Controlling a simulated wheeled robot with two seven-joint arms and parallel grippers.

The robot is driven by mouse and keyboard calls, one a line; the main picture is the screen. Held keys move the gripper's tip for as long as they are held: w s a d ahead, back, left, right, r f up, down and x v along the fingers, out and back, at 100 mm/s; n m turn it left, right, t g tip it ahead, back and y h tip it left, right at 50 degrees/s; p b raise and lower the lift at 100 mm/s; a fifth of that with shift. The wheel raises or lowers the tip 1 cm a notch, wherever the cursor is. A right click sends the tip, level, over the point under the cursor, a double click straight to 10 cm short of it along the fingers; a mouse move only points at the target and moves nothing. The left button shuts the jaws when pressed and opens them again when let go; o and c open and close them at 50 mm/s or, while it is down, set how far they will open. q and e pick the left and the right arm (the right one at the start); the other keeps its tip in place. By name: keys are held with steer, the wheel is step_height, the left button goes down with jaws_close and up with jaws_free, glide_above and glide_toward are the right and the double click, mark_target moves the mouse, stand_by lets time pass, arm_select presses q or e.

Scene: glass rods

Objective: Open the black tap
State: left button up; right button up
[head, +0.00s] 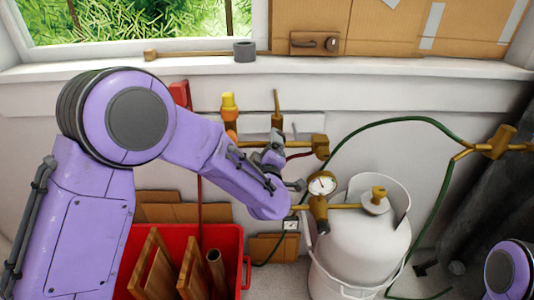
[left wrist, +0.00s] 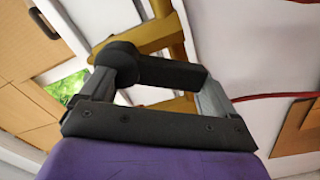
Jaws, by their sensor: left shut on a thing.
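The black tap (left wrist: 160,74) is a short dark handle on a brass pipe (left wrist: 157,40) in the left wrist view. My left gripper (left wrist: 165,80) is shut on it, with one finger at each end of the handle. In the head view my left gripper (head: 272,150) is at the brass pipework on the white wall. There the black tap is small and cannot be told clearly from the dark fingers. My right gripper is out of view; only a purple part of my right arm shows at the lower right edge.
A white gas tank (head: 365,245) with a gauge (head: 322,185) stands right of my left gripper. A green hose (head: 400,119) loops above it. A red crate (head: 232,248) with wooden pieces stands below my left arm. A yellow-topped fitting (head: 229,103) is close by on the wall.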

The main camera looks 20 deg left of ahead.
arm_select(q)
steer(key=n+b, duration=0.1)
steer(key=n, duration=0.1)
steer(key=d+f+n+b, duration=0.1)
steer(key=n, duration=0.1)
steer(key=shift+w+f+b, duration=0.1)
steer(key=shift+w+b, duration=0.1)
steer(key=shift+b, duration=0.15)
steer(key=shift+w+d+n+b, duration=0.15)
steer(key=shift+d+n+b, duration=0.2)
steer(key=shift+n+b, duration=0.6)
steer(key=shift+n, duration=0.35)
steer(key=o, duration=1.2)
steer(key=v, duration=1)
steer(key=shift+s+d, duration=0.15)
steer(key=shift+s, duration=0.1)
